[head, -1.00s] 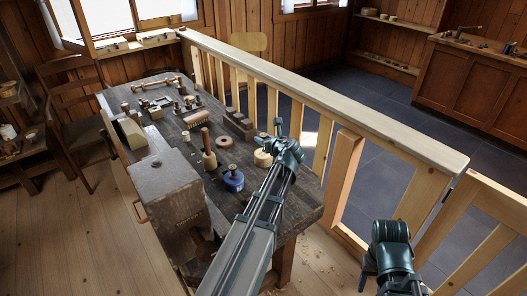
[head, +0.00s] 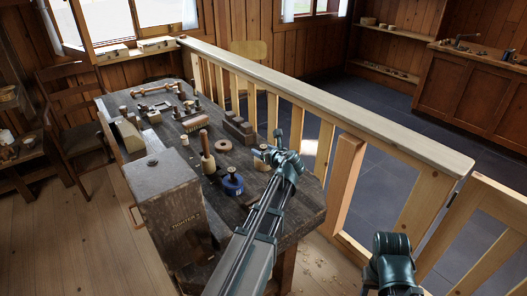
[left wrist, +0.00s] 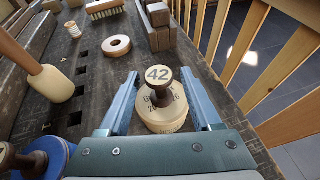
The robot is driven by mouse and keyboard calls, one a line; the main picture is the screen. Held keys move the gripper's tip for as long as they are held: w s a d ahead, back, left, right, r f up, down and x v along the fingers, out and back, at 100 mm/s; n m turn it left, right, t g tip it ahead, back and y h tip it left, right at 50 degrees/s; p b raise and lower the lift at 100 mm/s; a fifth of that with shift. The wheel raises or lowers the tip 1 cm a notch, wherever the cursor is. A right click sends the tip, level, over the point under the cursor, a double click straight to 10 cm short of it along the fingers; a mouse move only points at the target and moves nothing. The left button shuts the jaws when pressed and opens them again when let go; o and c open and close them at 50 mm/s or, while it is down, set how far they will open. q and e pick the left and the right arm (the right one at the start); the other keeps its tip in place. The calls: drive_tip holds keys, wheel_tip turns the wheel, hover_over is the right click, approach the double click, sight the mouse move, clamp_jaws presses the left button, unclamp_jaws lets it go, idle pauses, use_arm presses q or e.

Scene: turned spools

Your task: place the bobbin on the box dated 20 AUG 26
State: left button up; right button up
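The bobbin (left wrist: 158,85) is a dark turned spool with a pale top disc marked 42. It stands upright on a pale round box (left wrist: 163,120) in the left wrist view. The lettering on the box shows a G, 20 and 26; the bobbin covers the middle of it. My left gripper (left wrist: 160,74) is open, one blue finger on each side of the bobbin with gaps. In the head view my left gripper (head: 277,150) is over the bench's right side, partly hiding the pale box (head: 260,164).
A blue round piece (head: 232,185) with a dark spool-like knob stands close to the left. A wooden mallet (head: 207,152), a pale ring (head: 223,145), a brush (head: 195,123) and stepped blocks (head: 239,127) are nearby. A wooden railing (head: 330,100) runs along the bench's right side.

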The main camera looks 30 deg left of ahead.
use_arm(q)
drive_tip(key=shift+r, duration=0.25)
drive_tip(key=p+v, duration=0.5)
drive_tip(key=v, duration=0.7)
